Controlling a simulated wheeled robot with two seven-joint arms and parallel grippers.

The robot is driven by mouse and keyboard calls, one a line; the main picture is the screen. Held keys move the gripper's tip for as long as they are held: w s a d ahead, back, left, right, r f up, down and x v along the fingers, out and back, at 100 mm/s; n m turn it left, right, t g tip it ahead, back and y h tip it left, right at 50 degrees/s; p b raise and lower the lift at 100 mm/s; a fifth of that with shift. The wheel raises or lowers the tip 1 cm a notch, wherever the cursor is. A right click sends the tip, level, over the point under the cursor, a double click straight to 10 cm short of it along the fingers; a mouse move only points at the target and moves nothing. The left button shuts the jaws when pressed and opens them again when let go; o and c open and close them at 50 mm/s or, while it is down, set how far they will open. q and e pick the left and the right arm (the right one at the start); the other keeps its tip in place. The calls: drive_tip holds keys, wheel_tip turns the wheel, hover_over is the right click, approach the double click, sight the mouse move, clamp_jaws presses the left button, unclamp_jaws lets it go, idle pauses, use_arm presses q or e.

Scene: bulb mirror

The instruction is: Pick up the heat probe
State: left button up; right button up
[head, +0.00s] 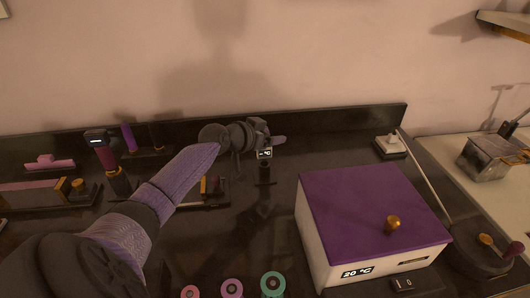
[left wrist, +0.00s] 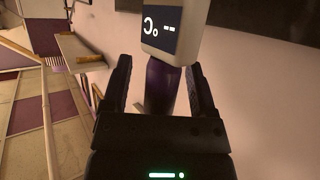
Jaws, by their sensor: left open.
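The heat probe (head: 264,153) has a pale head with a small dark screen showing dashes and °C. It stands upright at a small dark stand near the back wall. In the left wrist view its screen head (left wrist: 172,27) and purple handle (left wrist: 160,88) appear large. My left gripper (head: 263,134) is at the probe, seen from behind my arm. In the left wrist view its two dark fingers (left wrist: 158,75) are open, one on each side of the purple handle. I cannot tell whether either finger touches it. My right gripper is not in view.
A white box with a purple lid (head: 365,195) and a 20 °C display stands right of the probe. Another screened purple device (head: 103,150) stands at left. Coloured rings (head: 232,287) lie at the front edge. A white switch (head: 390,143) is at back right.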

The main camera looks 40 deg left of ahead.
use_arm(q)
clamp_jaws()
idle(0.3)
